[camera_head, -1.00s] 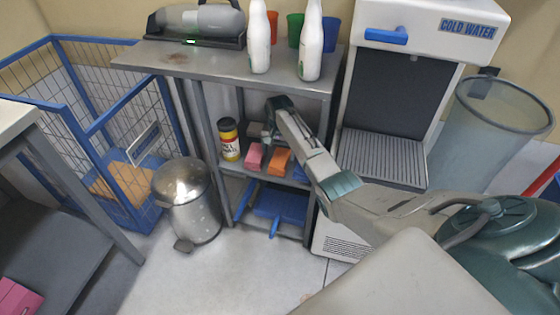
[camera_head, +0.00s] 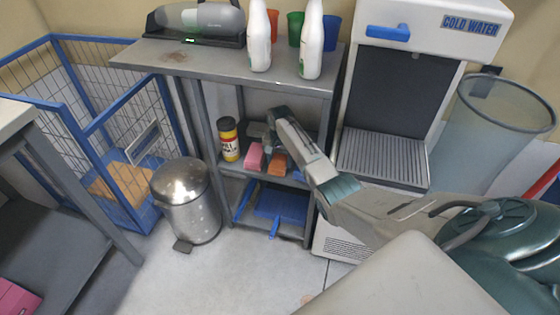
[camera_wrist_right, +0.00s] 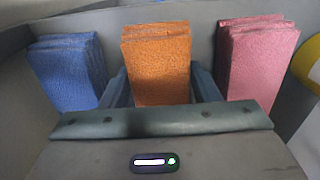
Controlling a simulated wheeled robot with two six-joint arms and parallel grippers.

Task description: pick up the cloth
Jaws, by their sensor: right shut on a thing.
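An orange folded cloth (camera_head: 277,166) lies on the middle shelf of the grey rack, between a pink folded cloth (camera_head: 254,157) and a blue one (camera_head: 299,176). My right gripper (camera_wrist_right: 162,88) is shut on the orange cloth, one finger on each side of it in the wrist view. The pink cloth (camera_wrist_right: 256,62) and the blue cloth (camera_wrist_right: 68,72) stand apart on either side there. In the head view my right arm reaches in from the right and its wrist hides part of the shelf and the fingertips. My left gripper is in neither view.
A yellow-and-black canister (camera_head: 229,140) stands left of the cloths. White bottles (camera_head: 310,45) stand on the rack top (camera_head: 200,60) above. A blue dustpan (camera_head: 281,205) is on the lower shelf. A steel bin (camera_head: 188,205) and a cold water dispenser (camera_head: 390,100) flank the rack.

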